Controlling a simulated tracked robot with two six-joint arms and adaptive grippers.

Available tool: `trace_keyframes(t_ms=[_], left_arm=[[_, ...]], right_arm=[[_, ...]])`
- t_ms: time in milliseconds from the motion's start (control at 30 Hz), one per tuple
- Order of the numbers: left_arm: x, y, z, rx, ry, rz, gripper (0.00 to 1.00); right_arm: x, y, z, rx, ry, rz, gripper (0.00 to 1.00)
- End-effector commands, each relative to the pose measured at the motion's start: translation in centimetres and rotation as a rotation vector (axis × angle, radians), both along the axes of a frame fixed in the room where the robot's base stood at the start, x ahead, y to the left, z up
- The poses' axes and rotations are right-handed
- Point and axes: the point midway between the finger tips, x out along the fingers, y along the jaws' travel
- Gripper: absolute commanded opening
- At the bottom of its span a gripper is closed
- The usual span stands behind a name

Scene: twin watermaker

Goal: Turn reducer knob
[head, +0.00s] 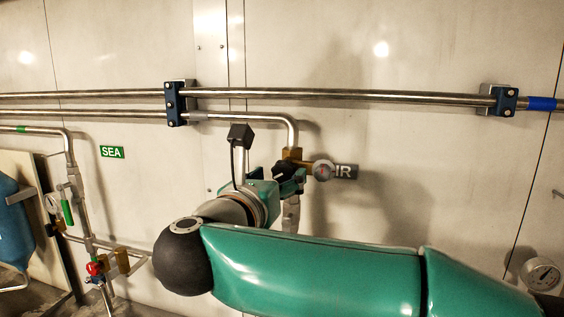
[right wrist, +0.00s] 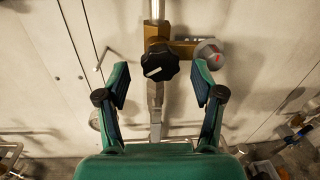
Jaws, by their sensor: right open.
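The reducer knob (right wrist: 160,62) is black with a scalloped rim and a white mark on its face. It sits on a brass body (right wrist: 184,47) on a vertical metal pipe. In the head view the knob (head: 284,170) is partly hidden by my right gripper. My right gripper (right wrist: 159,68) is open and faces the wall. In the right wrist view its two fingers stand left and right of the knob, with a gap on each side. In the head view the right gripper (head: 268,188) is right at the reducer. My left gripper is not in view.
A small round gauge (right wrist: 208,53) with a red needle is right of the knob, close to the right fingertip. Horizontal pipes (head: 330,95) run above on blue clamps. A green SEA label (head: 112,152) and valves (head: 95,268) are at left. Another gauge (head: 540,274) is at lower right.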

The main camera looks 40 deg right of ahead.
Motion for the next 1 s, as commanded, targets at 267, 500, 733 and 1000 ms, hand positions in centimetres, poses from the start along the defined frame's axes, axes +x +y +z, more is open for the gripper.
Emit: trace_keyframes(t_ms=[267,500,733,1000], left_arm=[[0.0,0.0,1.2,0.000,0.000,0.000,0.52],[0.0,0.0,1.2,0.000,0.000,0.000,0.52],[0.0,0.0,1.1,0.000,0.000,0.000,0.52],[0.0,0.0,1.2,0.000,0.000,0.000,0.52]], right_arm=[[1.7,-2.4,0.1,-0.001,0.001,-0.001,0.67],[1.9,-2.6,0.0,-0.001,0.000,0.002,0.67],[1.9,-2.6,0.0,0.000,0.000,0.002,0.46],[1.9,-2.3,0.0,0.000,0.000,0.001,0.07]])
